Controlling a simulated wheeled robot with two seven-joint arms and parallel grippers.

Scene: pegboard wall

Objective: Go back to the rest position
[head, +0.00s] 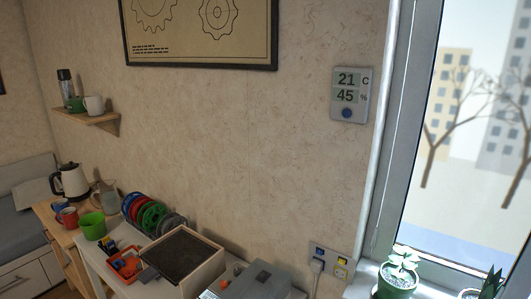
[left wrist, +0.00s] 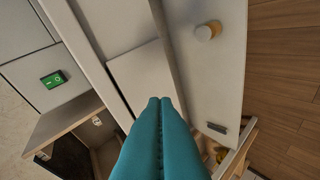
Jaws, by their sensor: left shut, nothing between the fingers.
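My left gripper (left wrist: 160,103) shows in the left wrist view as two teal fingers pressed together, shut and empty. It hangs in front of pale cabinet-like panels (left wrist: 215,75), and I cannot tell whether it touches them. Neither gripper shows in the head view. My right gripper is in no view.
In the head view a white table (head: 95,250) carries an open wooden box (head: 205,262), coloured spools (head: 152,215) and a grey case (head: 258,282). A window (head: 470,130) is at right.

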